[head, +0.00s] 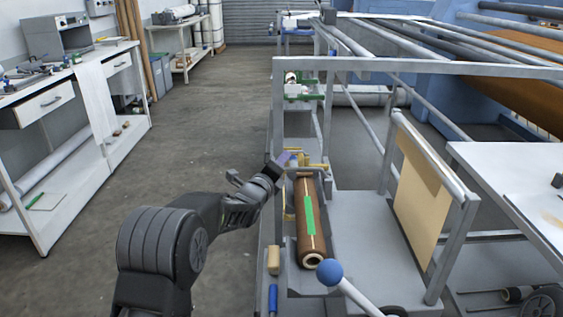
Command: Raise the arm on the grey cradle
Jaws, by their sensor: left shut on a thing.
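The grey cradle (321,281) stands on the machine's grey side table. It holds a brown roll (302,190) with a green label (310,214). My left gripper (278,165) is at the cradle's far left end, shut on a small purple piece (284,158). I take this piece to be part of the cradle's arm, but the gripper hides most of it. Yellow parts (318,164) lie just beyond the roll's far end. A lever with a blue ball knob (330,272) stands at the cradle's near end. My right gripper is not in view.
A tan block (273,260) sits left of the cradle's near end. A grey frame (420,68) with a tan sheet (414,195) rises on the right. A white bench (110,150) stands on the left. The floor (190,120) between is clear.

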